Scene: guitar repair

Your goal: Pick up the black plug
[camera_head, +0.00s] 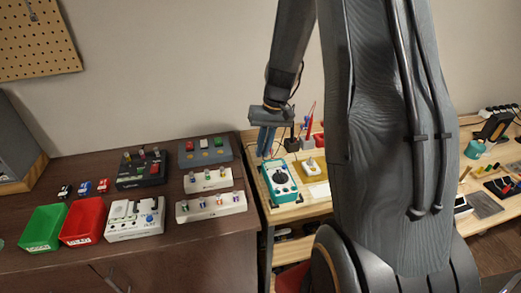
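A small black plug (64,191) appears to lie on the dark brown cabinet top at the left, at the left end of a short row with a blue one (84,188) and a red one (103,185). They are too small to see in detail. My gripper (266,155) points down above the teal multimeter (280,180) on the wooden bench, far to the right of the plug. Its fingers are close together and nothing clear shows between them. My arm hides part of the bench.
Green (43,228) and red (82,221) bins stand in front of the plugs. A black pedal (140,168), white pedals and a grey pedal (205,151) sit to their right. A dark speaker-like box (18,150) stands at the left edge. The cabinet's front left of centre is clear.

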